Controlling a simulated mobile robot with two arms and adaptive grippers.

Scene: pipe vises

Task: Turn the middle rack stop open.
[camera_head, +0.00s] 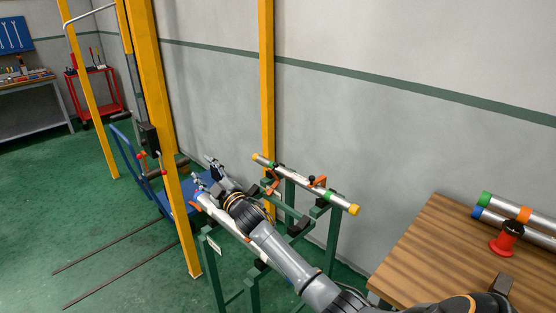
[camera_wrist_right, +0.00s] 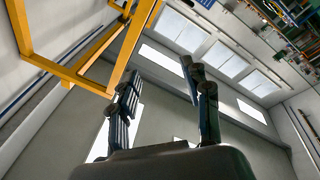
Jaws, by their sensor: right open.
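A green pipe rack (camera_head: 334,240) stands by the wall and carries a silver pipe with orange and yellow ends (camera_head: 338,199). Small stops with orange handles show along the rack, one on the right (camera_head: 318,182) and one further left (camera_head: 271,187). I cannot tell for sure which is the middle stop or how it is turned. A nearer pipe (camera_head: 222,217) lies partly behind my right arm. My right gripper (camera_head: 205,171) is open and empty, past the rack's left end. Its spread fingers show in the right wrist view (camera_wrist_right: 160,72), with nothing between them. My left gripper is out of view.
A yellow post (camera_head: 172,150) stands just left of the gripper, and another yellow post (camera_head: 267,100) stands behind the rack. A blue cart (camera_head: 177,205) is behind the near post. A wooden table (camera_head: 425,245) with pipes and a red spool (camera_head: 507,238) is at right.

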